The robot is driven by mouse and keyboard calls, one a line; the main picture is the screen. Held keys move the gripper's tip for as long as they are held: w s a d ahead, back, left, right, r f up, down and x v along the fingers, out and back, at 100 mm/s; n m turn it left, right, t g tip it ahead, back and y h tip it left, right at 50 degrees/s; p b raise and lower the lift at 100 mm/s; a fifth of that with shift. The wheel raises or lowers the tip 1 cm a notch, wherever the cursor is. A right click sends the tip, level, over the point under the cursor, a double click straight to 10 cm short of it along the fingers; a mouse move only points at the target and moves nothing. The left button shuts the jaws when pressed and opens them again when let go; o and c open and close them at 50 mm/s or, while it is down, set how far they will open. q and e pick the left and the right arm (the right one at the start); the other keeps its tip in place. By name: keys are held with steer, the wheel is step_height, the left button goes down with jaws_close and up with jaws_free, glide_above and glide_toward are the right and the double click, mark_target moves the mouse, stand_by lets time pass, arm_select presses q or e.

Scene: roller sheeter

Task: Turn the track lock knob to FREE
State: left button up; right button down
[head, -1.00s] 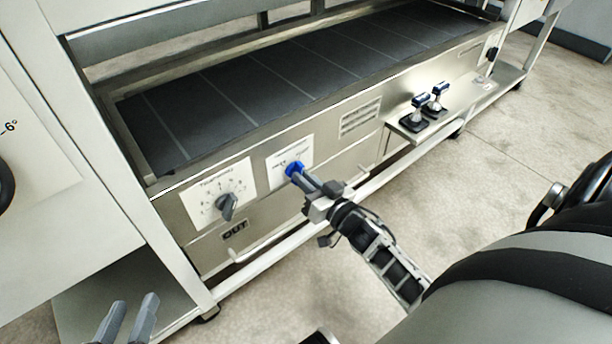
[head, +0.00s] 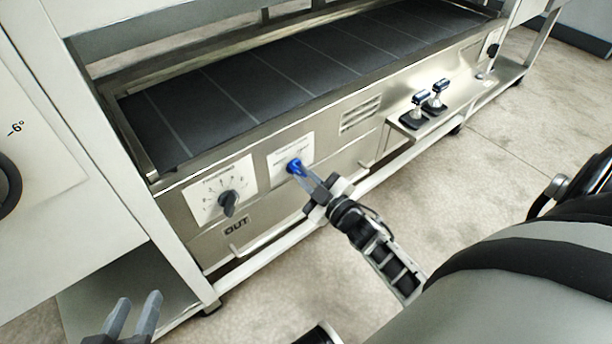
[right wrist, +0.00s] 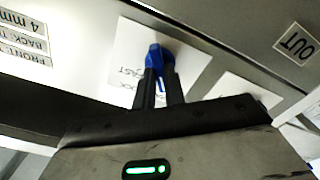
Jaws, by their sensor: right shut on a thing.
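The blue track lock knob (head: 293,167) sits on a white label plate (head: 278,180) on the front panel of the machine. My right gripper (head: 300,173) reaches the knob from the front right and is shut on it. In the right wrist view the two dark fingers (right wrist: 160,75) hold the sides of the blue knob (right wrist: 158,57). The plate's lettering is partly covered and too small to read surely, so the knob's setting is unclear. My left gripper (head: 134,314) is at the bottom left, its two fingers apart and empty, away from the panel.
A dark belt (head: 300,75) runs above the panel.

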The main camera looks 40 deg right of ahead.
steer(key=shift+n, duration=0.9)
arm_select(q)
steer(key=shift+s+f, duration=0.2)
arm_select(e)
steer(key=c, duration=1.5)
jaws_free()
arm_select(q)
steer(key=shift+r, duration=0.1)
arm_select(e)
steer(key=shift+o, duration=0.2)
